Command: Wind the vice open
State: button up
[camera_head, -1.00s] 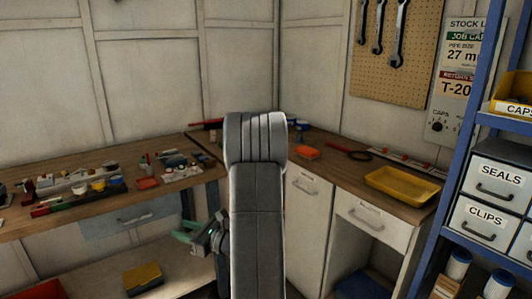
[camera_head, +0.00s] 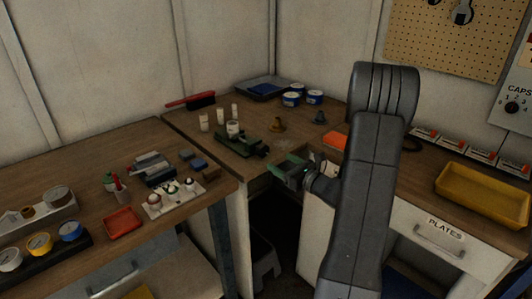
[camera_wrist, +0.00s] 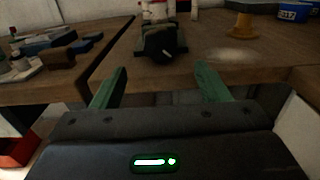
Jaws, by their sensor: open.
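The vice (camera_head: 240,144) is a small dark green one on the wooden corner bench, close to its front edge. A white cylinder (camera_head: 233,128) stands at its jaws; I cannot tell whether it is clamped. In the wrist view the vice (camera_wrist: 178,38) is straight ahead, with a dark end piece (camera_wrist: 160,46) and a pale bar facing me. My gripper (camera_head: 285,166) has green fingers and is in front of the bench edge, apart from the vice. The wrist view shows my gripper (camera_wrist: 161,70) open and empty, its fingers either side of the line to the vice.
A red-handled brush (camera_head: 200,102) lies behind. The left bench holds a pale tray (camera_head: 173,200). A yellow tray (camera_head: 485,193) is at right.

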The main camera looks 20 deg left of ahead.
aim_at(265, 153)
jog(key=p+x, duration=0.1)
jog(key=x, duration=0.7)
jog(key=shift+w+a, duration=0.1)
jog(key=shift+a, duration=0.1)
jog(key=c, duration=1)
